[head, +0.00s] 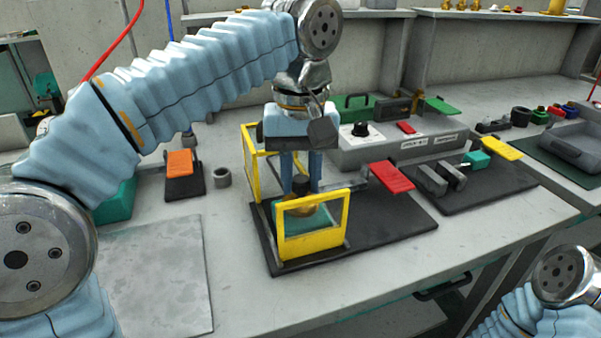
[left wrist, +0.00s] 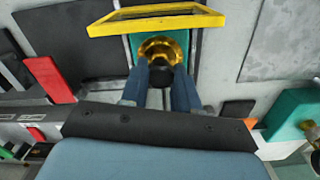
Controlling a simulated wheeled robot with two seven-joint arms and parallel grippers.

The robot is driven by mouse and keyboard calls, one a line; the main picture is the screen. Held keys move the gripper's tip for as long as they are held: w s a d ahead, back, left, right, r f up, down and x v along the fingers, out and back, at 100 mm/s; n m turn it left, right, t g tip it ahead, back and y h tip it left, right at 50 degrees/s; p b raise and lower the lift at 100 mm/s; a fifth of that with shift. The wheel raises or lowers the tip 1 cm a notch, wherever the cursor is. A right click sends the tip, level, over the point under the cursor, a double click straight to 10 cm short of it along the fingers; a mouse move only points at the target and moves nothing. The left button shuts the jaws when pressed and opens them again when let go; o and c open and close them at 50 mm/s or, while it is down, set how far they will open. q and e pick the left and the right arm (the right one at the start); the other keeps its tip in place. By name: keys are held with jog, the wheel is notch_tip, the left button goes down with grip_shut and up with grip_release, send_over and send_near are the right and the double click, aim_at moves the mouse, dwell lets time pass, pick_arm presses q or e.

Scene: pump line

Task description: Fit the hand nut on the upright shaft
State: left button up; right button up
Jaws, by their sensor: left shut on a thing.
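My left gripper (head: 301,187) points straight down between the yellow guard frames and is shut on a small dark round piece (head: 300,182), which looks like the hand nut. In the left wrist view the fingers (left wrist: 162,88) close on this dark piece (left wrist: 160,73). Just beneath it is a brass round part (head: 304,209) on a teal block (head: 290,219); the brass also shows in the left wrist view (left wrist: 164,46). The upright shaft is hidden by the nut and fingers, and I cannot tell whether the nut touches it. My right gripper is out of view.
A yellow guard frame (head: 312,240) stands close in front of the fingers, another (head: 250,150) behind left. A grey control box (head: 400,145) stands behind. The grey plate (head: 155,275) at left is bare.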

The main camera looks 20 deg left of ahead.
pick_arm(q)
jog(key=shift+f, duration=0.2)
dwell(0.7)
jog(key=o, duration=0.9)
jog(key=shift+r+p, duration=0.35)
jog(key=shift+r, duration=2.65)
